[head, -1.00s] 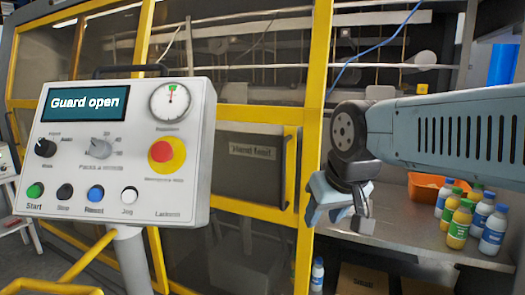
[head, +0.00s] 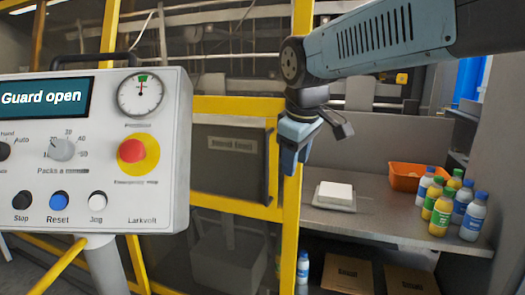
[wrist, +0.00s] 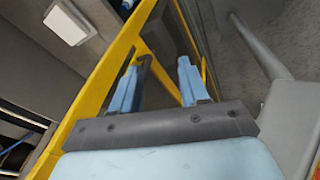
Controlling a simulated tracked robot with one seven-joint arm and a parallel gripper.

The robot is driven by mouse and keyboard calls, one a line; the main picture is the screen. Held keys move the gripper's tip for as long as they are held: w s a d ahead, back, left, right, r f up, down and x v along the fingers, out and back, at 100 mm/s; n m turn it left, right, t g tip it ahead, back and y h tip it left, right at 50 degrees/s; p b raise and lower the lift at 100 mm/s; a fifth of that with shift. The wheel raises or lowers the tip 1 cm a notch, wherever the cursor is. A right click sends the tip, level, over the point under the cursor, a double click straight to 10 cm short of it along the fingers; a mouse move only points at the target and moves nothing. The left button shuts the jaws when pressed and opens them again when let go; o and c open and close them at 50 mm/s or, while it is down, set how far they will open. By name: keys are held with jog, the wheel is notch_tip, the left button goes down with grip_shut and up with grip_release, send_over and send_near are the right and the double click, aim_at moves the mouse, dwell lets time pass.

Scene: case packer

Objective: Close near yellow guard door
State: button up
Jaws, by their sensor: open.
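The near yellow guard door (head: 289,225) has a yellow frame with dark see-through panels, and its right upright borders the open bay. A dark vertical bar handle (head: 269,166) stands on yellow brackets just left of that upright. My gripper (head: 290,160) points down in front of the upright, right of the handle. In the wrist view my gripper (wrist: 158,78) has its two blue fingers apart, with part of the yellow frame (wrist: 155,62) showing between and beyond them. A dark bar shows close to the left finger; I cannot tell whether they touch. The panel screen (head: 42,97) reads "Guard open".
The grey control panel (head: 90,190) with a red stop button (head: 132,150) stands at left, on a post. Right of the door, a shelf (head: 385,222) holds a white block (head: 335,193), an orange bin (head: 405,176) and several bottles (head: 440,212). Cardboard boxes (head: 350,275) sit below.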

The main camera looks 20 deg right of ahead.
jog(key=w+a+r+n+g+h, duration=0.15)
jog(key=w+r+n, duration=0.25)
jog(key=w+n, duration=0.4)
jog(key=w+a+r+n+g+h, duration=0.1)
jog(key=w+a+r+n+h, duration=0.2)
jog(key=w+n, duration=0.6)
jog(key=w+d+f+m, duration=0.1)
jog(key=d+f, duration=0.1)
jog(key=f, duration=0.4)
jog(key=w+d+f+m, duration=0.1)
jog(key=w+d+f, duration=0.1)
jog(key=f, duration=0.3)
jog(key=shift+w+d+f+y, duration=0.25)
jog(key=shift+w+f+y, duration=0.05)
jog(key=shift+f+y, duration=0.15)
jog(key=shift+c, duration=0.2)
jog(key=shift+r, duration=0.1)
grip_shut()
